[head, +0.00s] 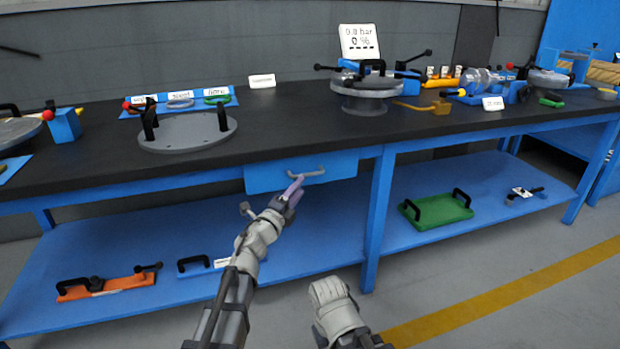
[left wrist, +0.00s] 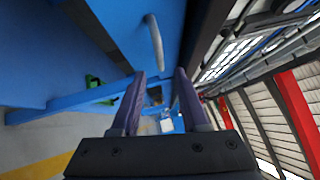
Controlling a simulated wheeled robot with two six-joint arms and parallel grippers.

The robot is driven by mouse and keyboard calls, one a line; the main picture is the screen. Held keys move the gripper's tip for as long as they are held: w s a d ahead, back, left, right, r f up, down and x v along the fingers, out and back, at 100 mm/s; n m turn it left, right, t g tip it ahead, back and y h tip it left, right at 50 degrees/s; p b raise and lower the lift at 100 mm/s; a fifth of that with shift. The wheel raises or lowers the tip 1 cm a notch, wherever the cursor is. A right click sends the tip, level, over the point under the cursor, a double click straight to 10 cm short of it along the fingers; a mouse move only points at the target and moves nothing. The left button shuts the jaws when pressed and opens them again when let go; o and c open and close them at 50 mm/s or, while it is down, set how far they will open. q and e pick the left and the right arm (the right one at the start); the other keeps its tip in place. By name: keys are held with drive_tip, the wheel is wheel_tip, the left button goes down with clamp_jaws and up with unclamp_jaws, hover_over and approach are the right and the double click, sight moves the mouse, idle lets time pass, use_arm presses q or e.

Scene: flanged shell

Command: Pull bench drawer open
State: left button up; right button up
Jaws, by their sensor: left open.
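The bench drawer (head: 262,177) is a blue box front under the black worktop and looks closed. Its grey bar handle (head: 306,173) runs along the front. My left gripper (head: 293,188) has purple fingers and is just below and left of the handle. In the left wrist view the open fingers (left wrist: 158,78) show with empty space between them. The handle (left wrist: 156,42) stands beyond the fingertips there, on the blue drawer front (left wrist: 120,20); I see no contact. My right arm shows at the bottom of the head view, but its fingers do not show.
The black worktop (head: 300,115) overhangs the drawer and carries a round grey flange (head: 188,142) and a flanged shell (head: 365,88). A blue leg (head: 378,215) stands right of the drawer. A lower shelf (head: 330,225) holds a green tray (head: 436,211). The floor in front is clear.

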sight(310, 174)
use_arm(q)
drive_tip(key=p+x, duration=0.1)
drive_tip(key=x, duration=0.6)
drive_tip(key=shift+w+d, duration=0.1)
drive_tip(key=shift+w, duration=0.25)
drive_tip(key=shift+c, duration=0.4)
clamp_jaws()
idle(0.7)
